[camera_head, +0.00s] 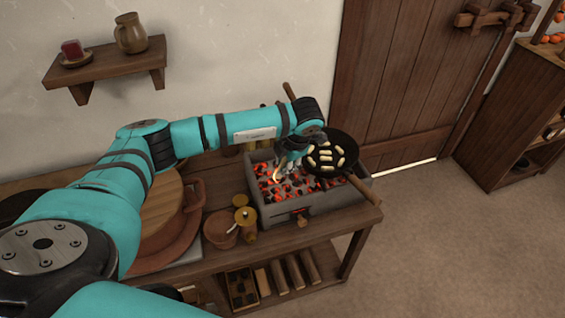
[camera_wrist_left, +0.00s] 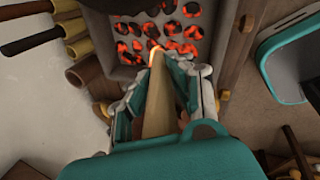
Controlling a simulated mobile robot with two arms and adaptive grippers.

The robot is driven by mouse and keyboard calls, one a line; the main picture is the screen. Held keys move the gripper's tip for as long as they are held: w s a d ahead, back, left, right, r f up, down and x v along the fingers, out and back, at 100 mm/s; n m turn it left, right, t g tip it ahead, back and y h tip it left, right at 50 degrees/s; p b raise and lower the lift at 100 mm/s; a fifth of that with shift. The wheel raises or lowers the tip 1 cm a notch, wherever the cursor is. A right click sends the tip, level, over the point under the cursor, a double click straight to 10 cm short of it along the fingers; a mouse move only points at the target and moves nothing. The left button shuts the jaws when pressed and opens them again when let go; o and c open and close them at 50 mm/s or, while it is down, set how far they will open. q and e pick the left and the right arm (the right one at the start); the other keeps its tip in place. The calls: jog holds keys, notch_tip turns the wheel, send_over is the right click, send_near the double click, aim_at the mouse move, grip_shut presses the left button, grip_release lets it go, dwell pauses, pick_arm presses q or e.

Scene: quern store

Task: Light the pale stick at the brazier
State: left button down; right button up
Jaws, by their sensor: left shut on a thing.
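The brazier (camera_head: 330,203) is a grey box of glowing orange coals on the wooden bench. My left gripper (camera_head: 288,163) is low over its coals, partly hidden by its own wrist. In the left wrist view my left gripper (camera_wrist_left: 160,85) is shut on the pale stick (camera_wrist_left: 157,112), which points away between the fingers toward the coals. A small bright flame (camera_wrist_left: 153,50) shows at the stick's far tip, and a flame (camera_head: 277,174) also shows beside the gripper in the head view. I cannot tell whether the tip touches the coals. My right gripper is not in view.
A black pan (camera_head: 345,150) with several pale pieces sits over the brazier's right back part, its handle (camera_head: 364,190) reaching forward right. Left of the brazier stand a copper pot (camera_head: 220,229), small brass-coloured items and a large round quern (camera_head: 165,215). A wall shelf (camera_head: 105,68) hangs behind.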

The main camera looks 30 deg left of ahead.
pick_arm(q)
jog(key=p+v, duration=0.4)
jog(key=v, duration=0.4)
jog(key=shift+p, duration=0.3)
jog(key=shift+s+d+r, duration=0.1)
jog(key=shift+d+r, duration=0.1)
jog(key=shift+r, duration=0.4)
